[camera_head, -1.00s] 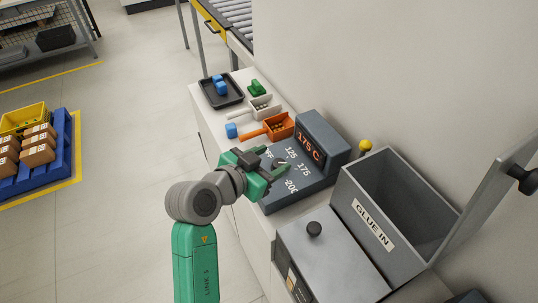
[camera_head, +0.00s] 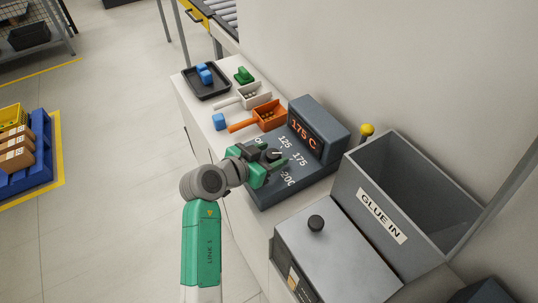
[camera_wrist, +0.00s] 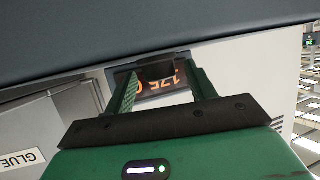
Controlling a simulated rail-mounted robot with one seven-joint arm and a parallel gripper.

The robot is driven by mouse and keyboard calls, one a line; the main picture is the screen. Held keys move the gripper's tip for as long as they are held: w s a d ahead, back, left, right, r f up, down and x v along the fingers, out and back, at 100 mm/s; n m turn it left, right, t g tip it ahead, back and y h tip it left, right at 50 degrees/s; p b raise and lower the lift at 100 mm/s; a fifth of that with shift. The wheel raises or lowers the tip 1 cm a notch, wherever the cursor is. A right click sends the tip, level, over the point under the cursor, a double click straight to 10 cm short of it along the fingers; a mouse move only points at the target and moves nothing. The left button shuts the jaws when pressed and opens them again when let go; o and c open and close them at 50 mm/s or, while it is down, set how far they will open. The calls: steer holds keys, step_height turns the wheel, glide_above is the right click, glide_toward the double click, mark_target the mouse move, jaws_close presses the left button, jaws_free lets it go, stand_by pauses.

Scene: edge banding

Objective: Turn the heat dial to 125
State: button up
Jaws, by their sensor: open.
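The heat dial (camera_head: 276,155) is a small dark knob with a white pointer on the sloped face of a dark grey control box (camera_head: 310,181). Printed marks 125, 175 and 200 stand around it. The box's display (camera_head: 303,132) reads 175 C in orange. My gripper (camera_head: 270,157) is open, its green fingers on either side of the dial; contact cannot be told. In the wrist view the fingers (camera_wrist: 160,72) stand apart with a dark block, seemingly the dial, between their tips and the display (camera_wrist: 160,87) behind. My gripper hides part of the dial and the off mark.
At the right stand a grey GLUE IN hopper (camera_head: 405,185) and a lidded box (camera_head: 335,250).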

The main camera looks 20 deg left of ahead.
steer(key=c, duration=1)
steer(key=shift+o, duration=0.2)
steer(key=shift+r, duration=0.1)
